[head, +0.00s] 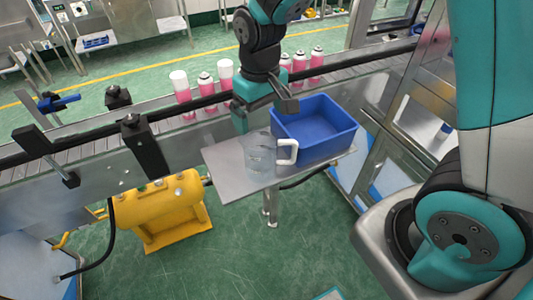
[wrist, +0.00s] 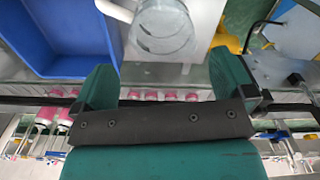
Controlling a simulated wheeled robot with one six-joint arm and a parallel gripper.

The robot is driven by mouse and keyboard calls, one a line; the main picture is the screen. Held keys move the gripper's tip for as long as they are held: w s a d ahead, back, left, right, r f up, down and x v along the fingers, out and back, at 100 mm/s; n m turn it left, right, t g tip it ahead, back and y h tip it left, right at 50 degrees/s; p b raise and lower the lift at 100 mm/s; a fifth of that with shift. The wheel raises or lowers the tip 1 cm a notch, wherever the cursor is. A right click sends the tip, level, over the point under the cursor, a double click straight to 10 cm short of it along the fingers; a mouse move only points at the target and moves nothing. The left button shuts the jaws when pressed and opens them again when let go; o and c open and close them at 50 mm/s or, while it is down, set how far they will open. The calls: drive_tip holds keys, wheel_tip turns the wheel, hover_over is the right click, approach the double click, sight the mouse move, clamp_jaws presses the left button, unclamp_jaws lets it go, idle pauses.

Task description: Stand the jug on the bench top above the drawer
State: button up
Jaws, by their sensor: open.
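A clear jug (head: 260,158) with a white handle (head: 288,152) stands upright on a small grey steel table (head: 225,165), beside a blue bin. My gripper (head: 258,120) is open and empty at the table's back edge, just behind the jug. In the wrist view the jug (wrist: 163,28) shows beyond the fingertips, between the two teal fingers of my gripper (wrist: 165,75), apart from both. Its handle (wrist: 115,10) points towards the bin and is partly cut off by the frame. I cannot make out a drawer clearly.
The blue bin (head: 315,128) fills the table's right side; it also shows in the wrist view (wrist: 65,40). Several pink cans (head: 183,92) stand on the conveyor behind. A yellow machine (head: 160,208) is at lower left. A steel cabinet (head: 375,165) is on the right.

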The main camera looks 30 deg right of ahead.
sight(261, 149)
wheel_tip(261, 149, down, 6)
drive_tip(key=shift+f+p, duration=0.1)
drive_tip(key=shift+p, duration=0.45)
drive_tip(key=shift+w+a+f+p, duration=0.1)
drive_tip(key=shift+f+p, duration=0.45)
drive_tip(key=shift+f, duration=0.8)
drive_tip(key=shift+w+f+p, duration=0.1)
drive_tip(key=shift+f+p, duration=0.4)
drive_tip(key=shift+f, duration=0.8)
drive_tip(key=shift+c, duration=0.2)
drive_tip(key=c, duration=0.7)
drive_tip(key=shift+c, duration=0.2)
drive_tip(key=shift+r, duration=0.15)
